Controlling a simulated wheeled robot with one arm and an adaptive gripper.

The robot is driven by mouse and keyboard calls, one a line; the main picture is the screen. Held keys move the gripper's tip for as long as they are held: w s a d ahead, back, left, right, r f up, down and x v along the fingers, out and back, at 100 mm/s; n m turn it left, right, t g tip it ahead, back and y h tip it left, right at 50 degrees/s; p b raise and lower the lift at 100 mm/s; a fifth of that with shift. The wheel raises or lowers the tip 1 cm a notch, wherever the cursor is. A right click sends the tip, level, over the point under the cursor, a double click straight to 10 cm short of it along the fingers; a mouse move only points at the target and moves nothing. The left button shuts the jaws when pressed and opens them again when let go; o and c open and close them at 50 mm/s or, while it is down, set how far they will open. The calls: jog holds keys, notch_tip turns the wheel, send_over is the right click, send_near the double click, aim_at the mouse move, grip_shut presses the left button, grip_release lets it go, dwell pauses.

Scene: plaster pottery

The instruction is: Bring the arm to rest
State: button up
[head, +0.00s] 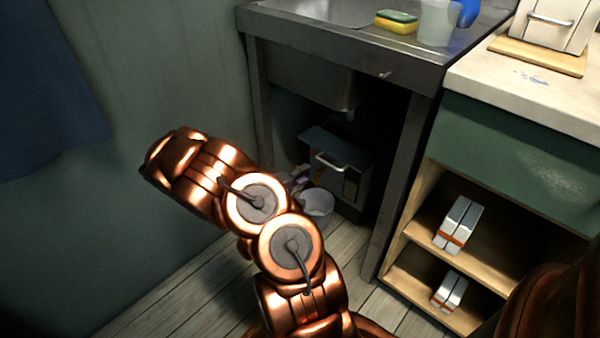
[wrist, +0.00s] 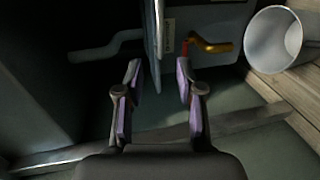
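My copper arm (head: 260,215) reaches up and left from the bottom of the head view, in front of the sink stand and the green wall. Nothing is held between the fingers. Beyond them is a dark space with the thin edge of a grey panel.
Under the sink (head: 310,12) stand a dark box with a handle (head: 335,160) and a grey bucket (head: 317,207), which also shows in the wrist view (wrist: 283,40). A shelf unit (head: 500,125) stands at right. Wooden floor (head: 170,285) is clear at lower left.

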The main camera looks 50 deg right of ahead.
jog(key=shift+r, duration=0.1)
jog(key=s+a+r+m+g+y+p, duration=0.1)
jog(key=s+a+r+m+g+p, duration=0.3)
jog(key=r, duration=0.7)
jog(key=s+a+r+n+t+y+p, duration=0.1)
jog(key=s+a+r+p, duration=0.2)
jog(key=r+p, duration=0.55)
jog(key=s+a+r+m+g+y+p, duration=0.1)
jog(key=s+a+r+m+g+p, duration=0.15)
jog(key=r, duration=1.05)
jog(key=s+a+r+n+t+y+p, duration=0.2)
jog(key=a+r+p, duration=0.5)
jog(key=a, duration=0.4)
jog(key=s+a+r+n+t+y+p, duration=0.1)
jog(key=s+a+r+y+p, duration=0.4)
jog(key=a, duration=0.7)
jog(key=s+a+r+n+t+y+p, duration=0.2)
jog(key=s+a+r+n+y+p, duration=0.1)
jog(key=a+r+p, duration=0.7)
jog(key=shift+s+a+r+n+t+y, duration=0.15)
jog(key=shift+a+r+n+t+y, duration=0.25)
jog(key=shift+a+r+y, duration=0.5)
jog(key=shift+d+f+y, duration=0.1)
jog(key=shift+f+y, duration=0.1)
jog(key=shift+y, duration=0.1)
